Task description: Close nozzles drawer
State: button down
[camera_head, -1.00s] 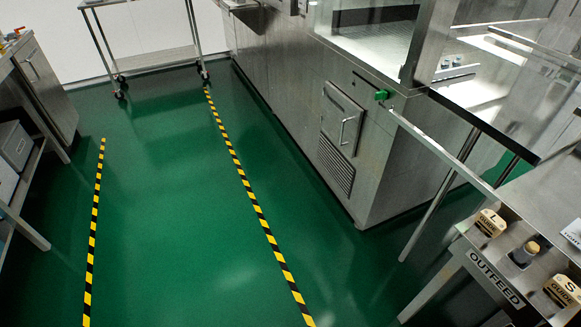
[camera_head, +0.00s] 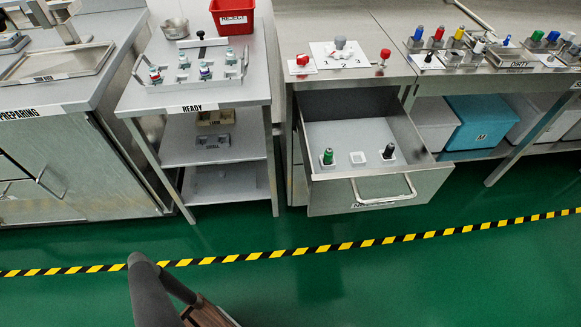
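The nozzles drawer (camera_head: 325,193) is pulled well out from under the steel counter at the centre right. Its front has a horizontal bar handle (camera_head: 384,198) and a partly readable label below it. Inside, a green nozzle (camera_head: 328,157) and a black nozzle (camera_head: 389,151) stand upright in white square holders. A white holder (camera_head: 357,158) between them looks empty. I cannot make out my gripper in this view.
A dark tubular part sits at the bottom left; I cannot tell what it is. The READY table (camera_head: 191,101) stands left of the drawer. Right of it, a shelf holds a blue bin (camera_head: 482,122).

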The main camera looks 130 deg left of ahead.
aim_at(358, 178)
jog(key=u, duration=3.2)
